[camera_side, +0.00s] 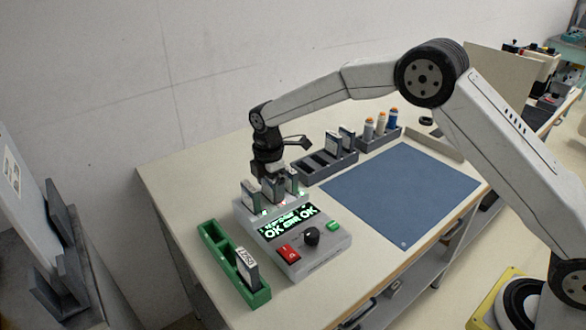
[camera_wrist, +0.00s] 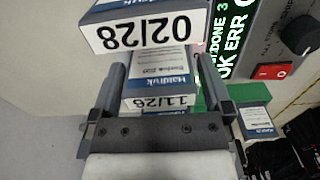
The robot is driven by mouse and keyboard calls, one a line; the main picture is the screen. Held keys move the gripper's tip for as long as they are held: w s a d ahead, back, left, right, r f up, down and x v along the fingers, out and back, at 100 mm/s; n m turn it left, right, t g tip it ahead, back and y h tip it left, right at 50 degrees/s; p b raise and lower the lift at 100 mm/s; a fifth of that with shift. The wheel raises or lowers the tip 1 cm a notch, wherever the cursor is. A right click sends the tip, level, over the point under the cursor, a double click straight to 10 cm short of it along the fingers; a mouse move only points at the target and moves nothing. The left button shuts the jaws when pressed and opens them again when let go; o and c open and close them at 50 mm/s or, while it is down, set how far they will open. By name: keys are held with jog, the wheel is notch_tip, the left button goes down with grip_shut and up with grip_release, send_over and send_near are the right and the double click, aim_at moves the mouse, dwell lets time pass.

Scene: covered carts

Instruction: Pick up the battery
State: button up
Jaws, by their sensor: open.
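In the side view, a grey tester (camera_side: 318,258) holds upright batteries in its top slots, and its lit screen (camera_side: 290,221) reads OK, ERR, OK. My gripper (camera_side: 273,186) points down over the middle slot. The left tester battery (camera_side: 250,196) also shows in the side view.
A green tray (camera_side: 222,246) with one battery (camera_side: 247,268) stands left of the tester. A dark rack (camera_side: 312,172) with batteries and a rack of bottles (camera_side: 376,139) stand behind. A clear blue mat (camera_side: 405,192) lies to the right.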

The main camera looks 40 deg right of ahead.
jog(key=shift+c, duration=0.2)
jog(key=c, duration=1.1)
jog(key=shift+c, duration=0.2)
jog(key=shift+r, duration=0.15)
jog(key=shift+r, duration=4.95)
